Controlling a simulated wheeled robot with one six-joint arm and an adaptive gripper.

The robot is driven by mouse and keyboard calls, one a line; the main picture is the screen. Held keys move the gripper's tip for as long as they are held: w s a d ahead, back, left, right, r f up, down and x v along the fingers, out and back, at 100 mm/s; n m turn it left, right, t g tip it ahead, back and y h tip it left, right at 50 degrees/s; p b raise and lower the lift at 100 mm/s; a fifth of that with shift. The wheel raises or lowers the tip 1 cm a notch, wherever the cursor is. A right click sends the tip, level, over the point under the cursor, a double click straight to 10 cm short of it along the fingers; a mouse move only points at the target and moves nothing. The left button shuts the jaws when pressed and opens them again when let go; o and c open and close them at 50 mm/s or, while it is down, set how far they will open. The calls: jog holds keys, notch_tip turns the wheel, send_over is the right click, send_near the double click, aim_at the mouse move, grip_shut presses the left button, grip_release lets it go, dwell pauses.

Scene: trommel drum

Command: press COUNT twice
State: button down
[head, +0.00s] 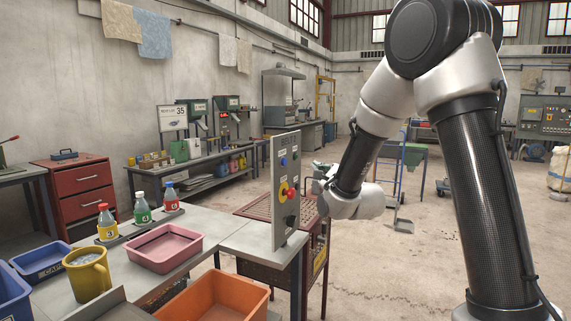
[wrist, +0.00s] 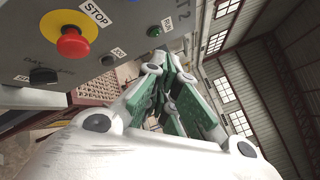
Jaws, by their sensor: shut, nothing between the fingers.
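A grey upright control panel (head: 286,190) stands at the table's right end. In the head view it carries a blue button (head: 284,162), a red stop knob on a yellow disc (head: 285,190) and dark controls below. My gripper (head: 317,172) is just right of the panel. In the wrist view its fingers (wrist: 166,56) are shut and empty, with green pads. The panel there (wrist: 125,22) shows the red STOP button (wrist: 73,42), a small green button (wrist: 154,31) and dark buttons (wrist: 108,60) (wrist: 43,76). I cannot read a COUNT label; contact is unclear.
The table holds a pink tray (head: 184,260), a yellow mug (head: 87,279) and several small bottles (head: 142,210). An orange bin (head: 219,293) is below the panel's left side. A reddish perforated cabinet (head: 318,262) stands behind the panel. Open floor (head: 390,270) lies to the right.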

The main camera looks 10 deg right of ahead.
jog(key=w+a, duration=0.4)
jog(key=a, duration=0.2)
jog(key=shift+w, duration=0.2)
jog(key=shift+a, duration=0.15)
dwell(1.2)
jog(key=shift+w+a, duration=0.25)
jog(key=shift+w+a, duration=0.25)
jog(key=shift+a, duration=0.1)
dwell(0.8)
jog(key=shift+d, duration=0.15)
jog(key=shift+s+d, duration=0.5)
jog(key=shift+d, duration=0.05)
jog(key=s+d, duration=0.1)
jog(key=d, duration=0.1)
jog(key=s+d, duration=0.2)
dwell(0.6)
